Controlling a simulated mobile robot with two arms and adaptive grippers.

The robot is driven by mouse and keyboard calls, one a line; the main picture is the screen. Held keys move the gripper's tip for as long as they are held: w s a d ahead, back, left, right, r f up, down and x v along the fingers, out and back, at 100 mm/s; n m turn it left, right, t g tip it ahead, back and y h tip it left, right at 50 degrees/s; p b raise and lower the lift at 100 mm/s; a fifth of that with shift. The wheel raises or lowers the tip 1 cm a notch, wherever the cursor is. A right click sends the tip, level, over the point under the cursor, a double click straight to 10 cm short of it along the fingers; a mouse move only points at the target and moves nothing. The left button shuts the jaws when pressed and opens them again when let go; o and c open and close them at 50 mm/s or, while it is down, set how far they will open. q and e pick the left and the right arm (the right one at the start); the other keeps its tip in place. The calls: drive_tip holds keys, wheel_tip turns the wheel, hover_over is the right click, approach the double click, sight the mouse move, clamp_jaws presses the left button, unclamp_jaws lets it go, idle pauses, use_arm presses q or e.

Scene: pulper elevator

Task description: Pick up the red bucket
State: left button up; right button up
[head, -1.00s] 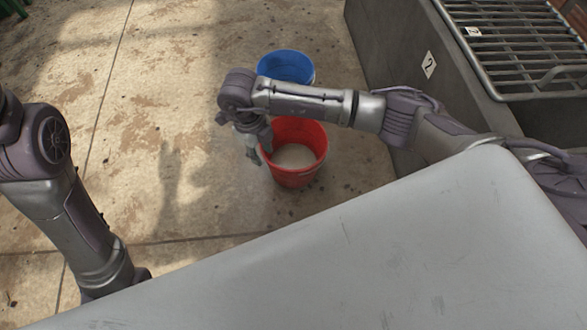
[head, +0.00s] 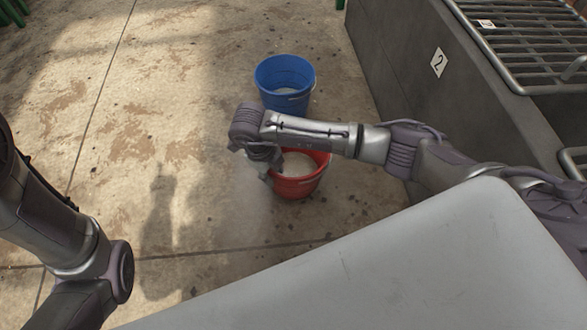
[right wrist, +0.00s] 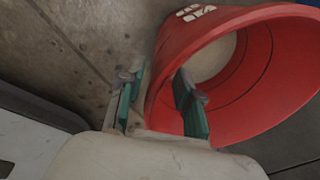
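The red bucket (head: 299,187) stands upright on the concrete floor, with its upper part partly hidden by my right arm. Its inside looks pale at the bottom. My right gripper (head: 262,168) is at the bucket's left rim. In the right wrist view the red bucket (right wrist: 180,50) fills the right side, and my right gripper (right wrist: 160,102) is open with the bucket wall between its fingers. One finger is inside the bucket and the other outside, with a gap between the outer finger and the wall. My left gripper is out of view.
A blue bucket (head: 285,73) stands just behind the red one. A grey concrete trough (head: 415,95) with a metal grate (head: 530,40) and a "2" label is at the right. Open floor (head: 190,190) lies to the left.

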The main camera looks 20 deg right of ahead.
sight(278, 185)
drive_tip(key=f, duration=0.1)
drive_tip(key=f+b, duration=0.2)
drive_tip(key=shift+s+d+f, duration=0.15)
drive_tip(key=shift+d+f, duration=0.1)
drive_tip(key=shift+f, duration=0.15)
drive_tip(key=shift+r, duration=0.15)
drive_tip(key=shift+c, duration=0.3)
clamp_jaws()
